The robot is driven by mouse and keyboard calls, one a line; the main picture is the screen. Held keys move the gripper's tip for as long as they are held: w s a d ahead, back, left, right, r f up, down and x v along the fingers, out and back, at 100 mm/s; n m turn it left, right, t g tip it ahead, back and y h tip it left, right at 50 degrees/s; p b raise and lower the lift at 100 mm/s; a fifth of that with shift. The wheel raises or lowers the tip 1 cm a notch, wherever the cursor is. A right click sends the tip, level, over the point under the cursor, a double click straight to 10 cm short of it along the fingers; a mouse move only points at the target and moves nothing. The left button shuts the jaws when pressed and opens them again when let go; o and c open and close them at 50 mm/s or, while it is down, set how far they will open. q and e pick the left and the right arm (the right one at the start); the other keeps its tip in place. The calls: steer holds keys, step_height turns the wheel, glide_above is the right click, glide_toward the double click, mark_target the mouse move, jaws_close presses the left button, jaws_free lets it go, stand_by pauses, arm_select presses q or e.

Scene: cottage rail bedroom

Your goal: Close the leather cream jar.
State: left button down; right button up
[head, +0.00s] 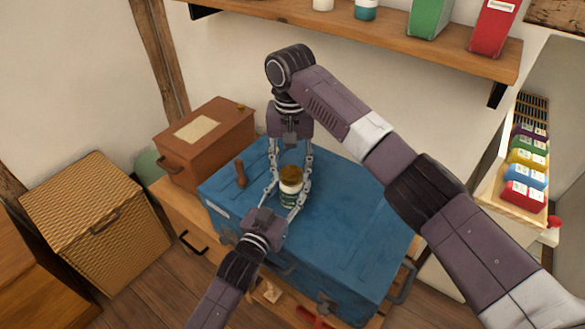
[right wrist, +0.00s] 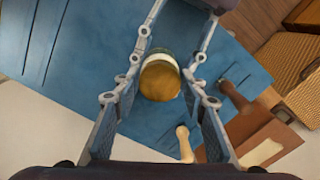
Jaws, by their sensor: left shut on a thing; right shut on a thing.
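The leather cream jar (head: 289,198) is a small white and green jar above the blue chest. Its brown-gold lid (head: 289,173) sits over its mouth, looking level; how tightly it is seated I cannot tell. My left gripper (head: 282,198) comes from the front and is shut on the jar body. My right gripper (head: 290,174) comes from behind and above and is shut on the lid. In the right wrist view the lid (right wrist: 160,81) lies between my right fingers, and the jar body is mostly hidden beneath it.
The blue chest (head: 350,235) has a mostly bare top with a brown wooden-handled tool (head: 240,173) on it. A brown box (head: 205,143) stands behind left, a wicker hamper (head: 95,220) at left. A wall shelf (head: 400,40) with containers is above. A tray (head: 490,190) of coloured packs is right.

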steer(key=m, duration=0.3)
steer(key=shift+a+m, duration=0.2)
steer(key=shift+m, duration=0.2)
steer(key=m, duration=0.3)
steer(key=shift+m, duration=0.4)
steer(key=m, duration=0.5)
steer(key=shift+w+a+m, duration=0.15)
steer(key=shift+w+m, duration=0.05)
steer(key=shift+m, duration=0.2)
steer(key=m, duration=0.5)
steer(key=shift+w+m, duration=0.15)
steer(key=shift+m, duration=0.25)
steer(key=m, duration=0.5)
steer(key=shift+w+m, duration=0.2)
steer(key=shift+m, duration=0.2)
steer(key=o, duration=0.8)
